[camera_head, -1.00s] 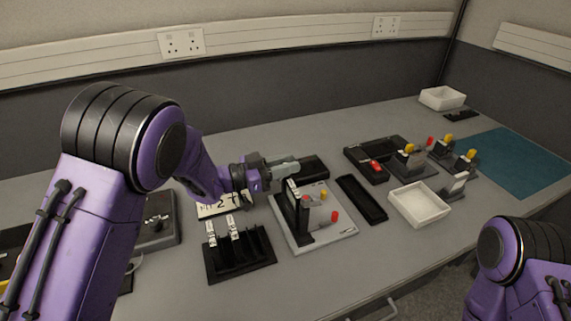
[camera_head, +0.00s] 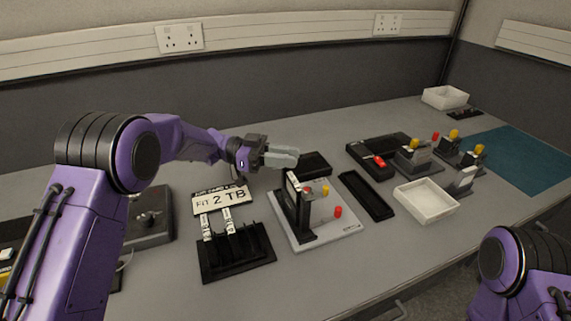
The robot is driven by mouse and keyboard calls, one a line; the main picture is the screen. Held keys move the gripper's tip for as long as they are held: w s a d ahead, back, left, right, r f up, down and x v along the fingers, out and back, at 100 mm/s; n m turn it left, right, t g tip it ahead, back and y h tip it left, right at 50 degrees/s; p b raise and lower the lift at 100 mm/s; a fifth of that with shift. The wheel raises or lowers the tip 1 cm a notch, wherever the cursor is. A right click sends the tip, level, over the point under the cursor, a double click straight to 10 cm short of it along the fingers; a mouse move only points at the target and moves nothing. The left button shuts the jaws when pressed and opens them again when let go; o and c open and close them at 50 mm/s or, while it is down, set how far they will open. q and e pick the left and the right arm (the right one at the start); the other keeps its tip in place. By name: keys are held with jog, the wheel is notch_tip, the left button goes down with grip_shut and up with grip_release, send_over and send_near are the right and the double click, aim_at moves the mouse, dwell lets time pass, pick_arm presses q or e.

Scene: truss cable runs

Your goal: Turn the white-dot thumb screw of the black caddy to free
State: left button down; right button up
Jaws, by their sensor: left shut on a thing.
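A black upright unit (camera_head: 302,221), which looks like the black caddy, stands on a light grey plate (camera_head: 348,228) in the middle of the table. Small red (camera_head: 338,212) and yellow (camera_head: 324,189) knobs show beside it. A white dot on a thumb screw is too small to tell. My left gripper (camera_head: 283,154) is above and behind the upright unit, apart from it in the picture, its grey fingers pointing right. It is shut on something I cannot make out. My right gripper is out of view; only part of the right arm shows at lower right.
A sign reading "FIT 2 TB" (camera_head: 222,200) stands behind a black slotted rack (camera_head: 262,247). Right of the plate lie a black tray (camera_head: 366,196) and a white bin (camera_head: 428,208). The front table strip is clear.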

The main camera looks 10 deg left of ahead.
pick_arm(q)
jog(key=shift+m+g+b, duration=1.05)
jog(key=shift+m+g, duration=0.25)
jog(key=shift+g, duration=0.8)
jog(key=c, duration=1)
grip_release()
jog(key=shift+c, duration=0.2)
jog(key=b+v, duration=1)
jog(key=b, duration=0.1)
jog(key=shift+a+r, duration=0.2)
jog(key=shift+a, duration=0.05)
